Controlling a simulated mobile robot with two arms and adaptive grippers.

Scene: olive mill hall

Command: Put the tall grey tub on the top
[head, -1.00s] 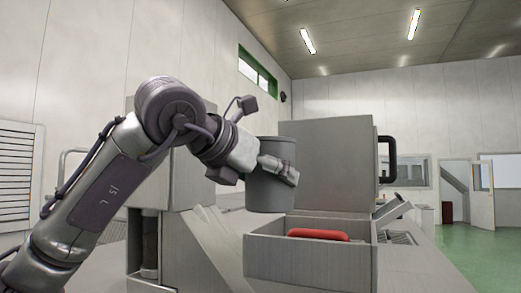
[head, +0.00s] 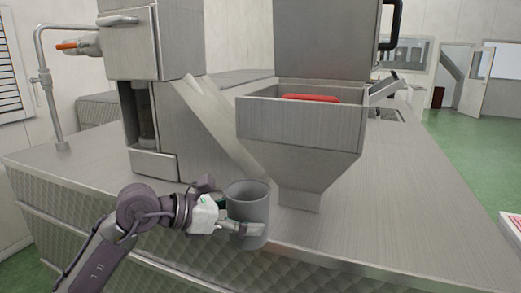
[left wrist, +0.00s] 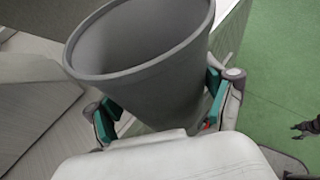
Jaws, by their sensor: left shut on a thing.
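The tall grey tub (head: 248,205) is upright at the front edge of the steel machine's top (head: 400,200), left of the foot of the hopper. My left gripper (head: 241,229) is shut on the tub's side, low on its wall. In the left wrist view the tub (left wrist: 150,55) shows its open, empty-looking mouth, with the teal-padded fingers of the left gripper (left wrist: 162,112) on either side of it. The tub overlaps the top's front edge in the head view; I cannot tell whether its base touches the top. My right gripper is not in view.
A steel hopper (head: 300,130) with a red thing (head: 311,98) in it stands right behind the tub. A slanted chute (head: 215,120) and a steel housing (head: 130,45) stand to the left. The top is bare to the right. Green floor (head: 450,150) lies beyond.

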